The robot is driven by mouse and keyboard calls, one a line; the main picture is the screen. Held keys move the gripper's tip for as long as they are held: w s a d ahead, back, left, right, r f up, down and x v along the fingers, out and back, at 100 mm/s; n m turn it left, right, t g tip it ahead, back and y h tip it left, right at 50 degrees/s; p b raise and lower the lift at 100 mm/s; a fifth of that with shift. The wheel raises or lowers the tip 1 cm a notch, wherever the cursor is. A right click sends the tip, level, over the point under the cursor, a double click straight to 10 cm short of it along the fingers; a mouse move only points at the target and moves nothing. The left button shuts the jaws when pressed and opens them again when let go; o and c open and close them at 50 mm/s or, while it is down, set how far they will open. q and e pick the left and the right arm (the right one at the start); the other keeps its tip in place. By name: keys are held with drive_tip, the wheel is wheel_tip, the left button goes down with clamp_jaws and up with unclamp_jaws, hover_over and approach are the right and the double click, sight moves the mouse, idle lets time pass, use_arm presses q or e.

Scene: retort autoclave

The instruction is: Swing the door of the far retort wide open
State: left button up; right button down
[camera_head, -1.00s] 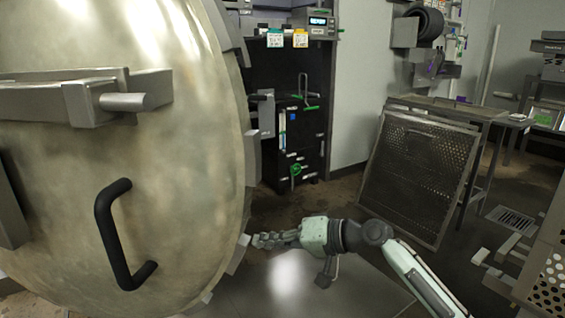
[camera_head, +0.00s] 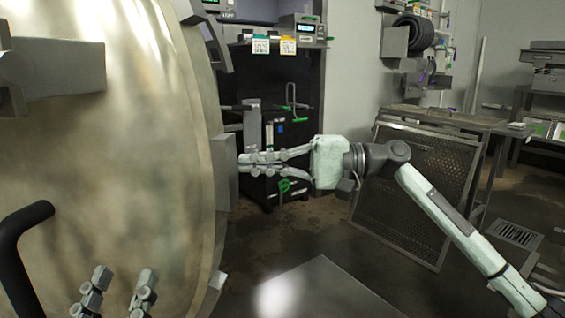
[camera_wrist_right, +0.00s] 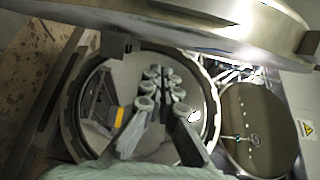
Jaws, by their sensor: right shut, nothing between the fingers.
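The large brass-coloured round door (camera_head: 130,150) fills the left of the head view, its rim edge-on toward the right. A black bar handle (camera_head: 22,250) on its face is partly cut off by the picture edge. My right gripper (camera_head: 246,160) is shut and empty, its fingertips at the door's right rim; contact cannot be told. My left gripper (camera_head: 118,284) is at the bottom left in front of the door face, fingers apart and empty. In the right wrist view, the door's edge (camera_wrist_right: 190,22) crosses the top, and my right fingers (camera_wrist_right: 160,80) are in front of a round retort opening (camera_wrist_right: 212,100).
A black cabinet (camera_head: 300,90) stands behind the door's rim. A perforated metal panel (camera_head: 410,190) leans against a bench (camera_head: 450,118) at the right. Floor (camera_head: 270,240) shows between them. Another round door (camera_wrist_right: 262,130) is at the right in the wrist view.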

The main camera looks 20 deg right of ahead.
drive_tip(key=s+a, duration=0.1)
drive_tip(key=a, duration=0.1)
drive_tip(key=s+a, duration=0.1)
drive_tip(key=a, duration=0.1)
drive_tip(key=shift+s, duration=0.4)
drive_tip(key=shift+a, duration=0.15)
